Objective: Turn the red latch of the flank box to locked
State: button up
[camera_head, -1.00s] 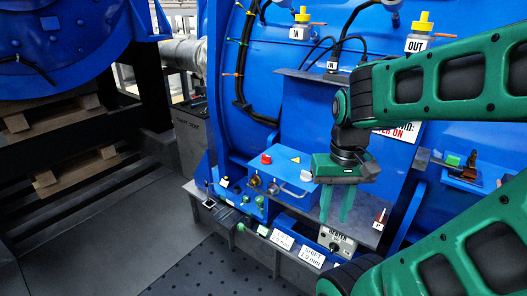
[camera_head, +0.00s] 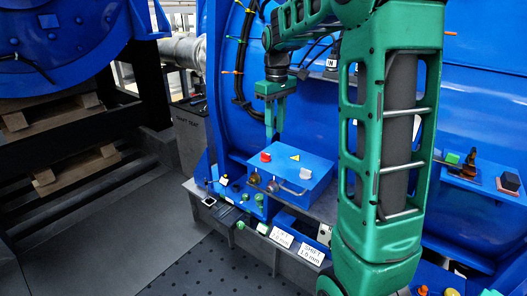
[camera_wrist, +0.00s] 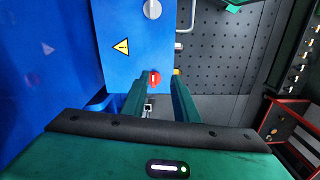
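The flank box (camera_head: 312,167) is blue, with a yellow warning triangle on its top and a wire handle on its front. The small red latch (camera_head: 265,157) sits on its top at the left end. My gripper (camera_head: 274,137) points down above that end, apart from the latch. In the wrist view the box top (camera_wrist: 121,18) fills the upper middle. The red latch (camera_wrist: 154,78) shows there just beyond and between the tips of my gripper (camera_wrist: 158,88). The fingers are parted with nothing between them.
A grey bench ledge (camera_head: 322,208) with labels and small green parts runs in front of the box. The large blue casing (camera_head: 228,88) rises behind, with a dark cable on it. My arm covers much of the right side of the head view.

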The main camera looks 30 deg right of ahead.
jog(key=n, duration=0.2)
send_over(266, 156)
jog(key=f, duration=0.8)
jog(key=w+f, duration=0.1)
jog(key=f, duration=0.2)
jog(key=shift+d+f, duration=0.15)
jog(key=shift+f, duration=0.05)
grip_shut()
